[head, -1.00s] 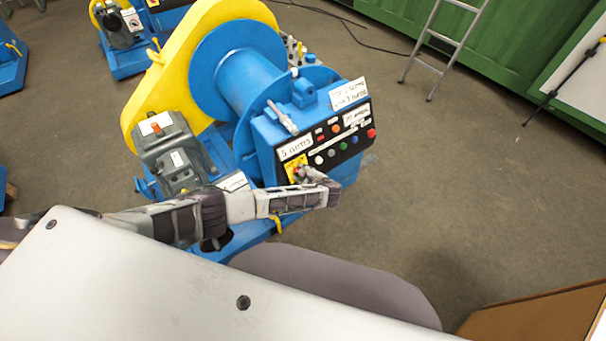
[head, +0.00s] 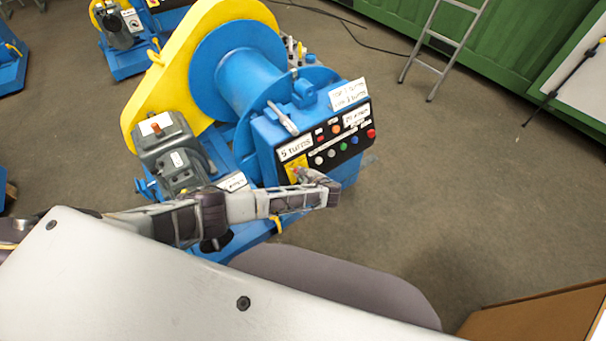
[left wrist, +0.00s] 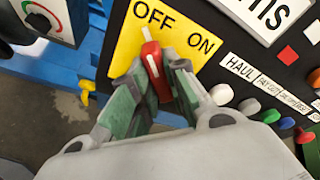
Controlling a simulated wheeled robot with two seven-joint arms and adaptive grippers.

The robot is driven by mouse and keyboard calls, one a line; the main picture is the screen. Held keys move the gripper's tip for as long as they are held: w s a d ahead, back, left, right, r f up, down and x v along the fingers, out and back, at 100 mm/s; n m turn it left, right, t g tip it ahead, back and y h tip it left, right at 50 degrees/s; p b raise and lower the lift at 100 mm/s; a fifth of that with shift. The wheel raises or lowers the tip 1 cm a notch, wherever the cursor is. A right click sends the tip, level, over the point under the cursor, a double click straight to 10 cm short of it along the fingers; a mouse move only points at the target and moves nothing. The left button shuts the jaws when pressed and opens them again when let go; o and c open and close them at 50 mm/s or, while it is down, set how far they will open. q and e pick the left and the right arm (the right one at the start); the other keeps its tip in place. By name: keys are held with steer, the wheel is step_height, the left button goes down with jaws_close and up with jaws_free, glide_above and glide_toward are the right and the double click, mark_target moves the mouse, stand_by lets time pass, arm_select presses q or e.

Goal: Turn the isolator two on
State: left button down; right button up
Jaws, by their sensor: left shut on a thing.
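The isolator is a yellow plate (left wrist: 125,43) marked OFF and ON, on the black front panel of the blue winch. Its red handle (left wrist: 153,72) has a white line that points up toward the OFF word in the left wrist view. My left gripper (left wrist: 155,88) is shut on the red handle, with a green-grey finger on each side of it. In the head view my left gripper (head: 303,178) reaches the yellow plate (head: 295,171) at the panel's lower left, and its fingers hide most of the handle. My right gripper is in neither view.
Coloured push buttons (head: 343,146) sit right of the plate, close to the gripper. A grey motor (head: 172,150) stands left of the panel. The floor (head: 440,190) to the right is clear.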

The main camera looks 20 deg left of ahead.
arm_select(q)
steer(key=shift+m, duration=0.3)
steer(key=shift+m+g+p, duration=0.3)
steer(key=shift+m+p, duration=0.7)
steer(key=shift+m, duration=0.3)
steer(key=m+p, duration=0.1)
steer(key=m, duration=0.3)
steer(key=shift+g, duration=0.4)
steer(key=m+y, duration=0.1)
steer(key=m, duration=0.3)
steer(key=shift+g+p, duration=0.3)
steer(key=shift+g, duration=0.1)
steer(key=m, duration=0.4)
steer(key=shift+m+y+b, duration=0.35)
steer(key=shift+m+y, duration=0.05)
steer(key=c, duration=1.4)
jaws_free()
